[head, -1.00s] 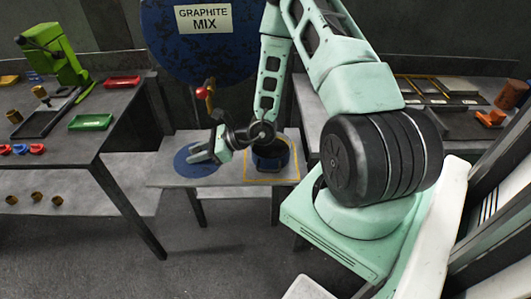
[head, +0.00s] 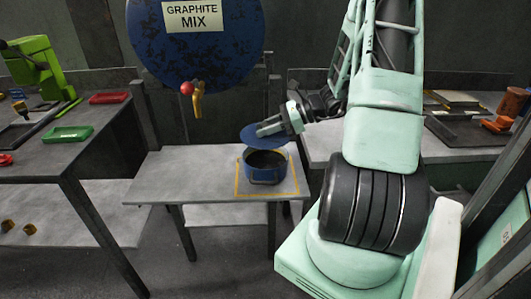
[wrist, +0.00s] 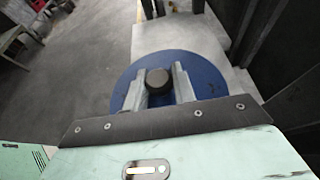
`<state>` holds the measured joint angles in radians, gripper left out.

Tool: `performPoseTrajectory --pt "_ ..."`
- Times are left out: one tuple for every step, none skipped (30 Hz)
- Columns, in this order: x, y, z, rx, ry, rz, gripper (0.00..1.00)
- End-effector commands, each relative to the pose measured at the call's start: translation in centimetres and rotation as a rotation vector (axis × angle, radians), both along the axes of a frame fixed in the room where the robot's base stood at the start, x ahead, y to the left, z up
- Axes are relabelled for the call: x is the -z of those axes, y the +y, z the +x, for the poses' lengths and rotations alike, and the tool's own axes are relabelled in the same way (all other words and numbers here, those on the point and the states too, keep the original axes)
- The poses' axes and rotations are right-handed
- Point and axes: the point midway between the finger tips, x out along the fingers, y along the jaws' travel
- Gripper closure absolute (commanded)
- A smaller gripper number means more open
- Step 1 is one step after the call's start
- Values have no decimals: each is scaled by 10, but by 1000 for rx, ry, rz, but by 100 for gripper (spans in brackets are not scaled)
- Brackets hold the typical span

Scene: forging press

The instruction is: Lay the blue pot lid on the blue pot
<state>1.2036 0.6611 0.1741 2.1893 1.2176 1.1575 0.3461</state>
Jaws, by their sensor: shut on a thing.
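The blue pot lid (head: 250,134) is in my gripper (head: 262,129), held in the air above and slightly left of the blue pot. In the wrist view the lid (wrist: 205,72) spreads below my gripper (wrist: 158,85), whose fingers are shut on its dark round knob (wrist: 158,78). The blue pot (head: 264,174) stands upright and open on the small grey table, inside a yellow outlined square. Its dark inside shows below the lid. The lid looks apart from the rim. The pot cannot be made out in the wrist view.
The small table (head: 165,172) is bare left of the pot. A blue drum marked GRAPHITE MIX (head: 195,40), with a red-knobbed tap (head: 190,90), hangs behind it. A left bench holds a green tray (head: 68,134) and a red tray (head: 108,98). Another bench stands at right.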

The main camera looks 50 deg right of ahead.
Motion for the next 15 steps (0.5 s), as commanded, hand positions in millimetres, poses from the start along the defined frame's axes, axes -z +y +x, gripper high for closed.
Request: performPoseTrajectory --pt "10 0 0 -1 0 3 100" --pt "14 1 0 -1 0 5 100" --pt "18 1 0 -1 -1 2 100" --pt "21 0 1 -1 -2 1 100" --pt "23 0 1 -1 -2 1 100" --pt "26 0 1 0 -2 1 100" --pt "29 0 1 0 -2 1 100" --pt "33 0 1 0 -1 1 100" --pt "39 0 1 0 -1 2 100" --pt "44 1 1 1 0 3 100" --pt "48 0 1 1 -1 3 100" --pt "54 1 1 0 -2 3 100" --pt "58 1 1 0 -2 3 100" --pt "61 1 1 -1 -1 2 100" --pt "64 1 1 0 -2 1 100"
